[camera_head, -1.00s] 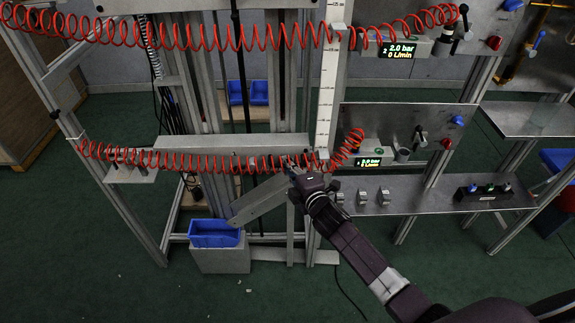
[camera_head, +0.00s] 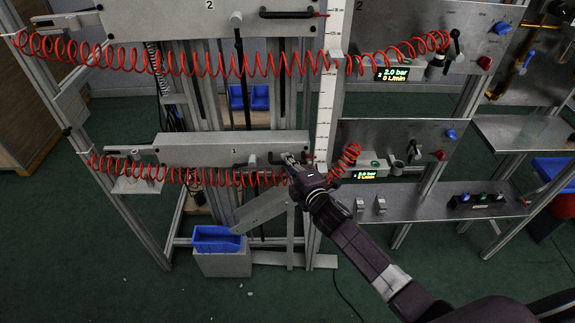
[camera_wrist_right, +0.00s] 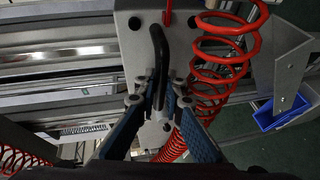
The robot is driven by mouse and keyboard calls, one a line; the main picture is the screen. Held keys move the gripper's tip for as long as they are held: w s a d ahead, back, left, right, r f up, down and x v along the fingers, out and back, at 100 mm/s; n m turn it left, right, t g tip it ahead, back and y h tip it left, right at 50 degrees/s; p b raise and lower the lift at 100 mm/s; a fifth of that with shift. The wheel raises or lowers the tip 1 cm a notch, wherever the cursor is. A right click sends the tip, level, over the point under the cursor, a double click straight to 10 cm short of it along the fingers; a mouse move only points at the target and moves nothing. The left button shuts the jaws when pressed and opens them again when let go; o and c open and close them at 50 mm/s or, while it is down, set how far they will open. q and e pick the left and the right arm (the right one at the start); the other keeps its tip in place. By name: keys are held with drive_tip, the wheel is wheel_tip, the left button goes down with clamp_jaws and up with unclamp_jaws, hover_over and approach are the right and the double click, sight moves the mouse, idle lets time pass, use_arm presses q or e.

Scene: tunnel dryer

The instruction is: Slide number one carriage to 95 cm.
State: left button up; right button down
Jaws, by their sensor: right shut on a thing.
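The number one carriage (camera_head: 200,154) is a long grey plate marked "1", lying across the vertical rails. Its right end is beside the white vertical scale (camera_head: 325,115), whose figures at that height are too small to read. My right gripper (camera_head: 291,160) is at the carriage's right end, where a dark handle sits. In the right wrist view, the two fingers are closed around the black bar handle (camera_wrist_right: 158,48) on the carriage's plate (camera_wrist_right: 132,45). The fingers partly hide the handle's lower end. My left gripper is not in view.
A red coiled hose (camera_head: 215,176) hangs along the carriage, close to my right gripper. The number two carriage (camera_head: 180,18) is above, with its own hose (camera_head: 200,62). A blue bin (camera_head: 217,238) stands below. A valve panel (camera_head: 400,145) and shelf (camera_head: 430,203) are at the right.

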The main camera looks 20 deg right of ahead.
wheel_tip(320, 180, up, 9)
drive_tip(key=p, duration=0.5)
drive_tip(key=shift+w+f+p, duration=0.1)
drive_tip(key=shift+w+p, duration=0.05)
drive_tip(key=shift+p, duration=0.2)
drive_tip(key=shift+f, duration=0.2)
drive_tip(key=c, duration=2)
unclamp_jaws()
drive_tip(key=shift+f, duration=0.25)
drive_tip(key=shift+s, duration=0.25)
drive_tip(key=v, duration=1.1)
drive_tip(key=shift+s, duration=0.35)
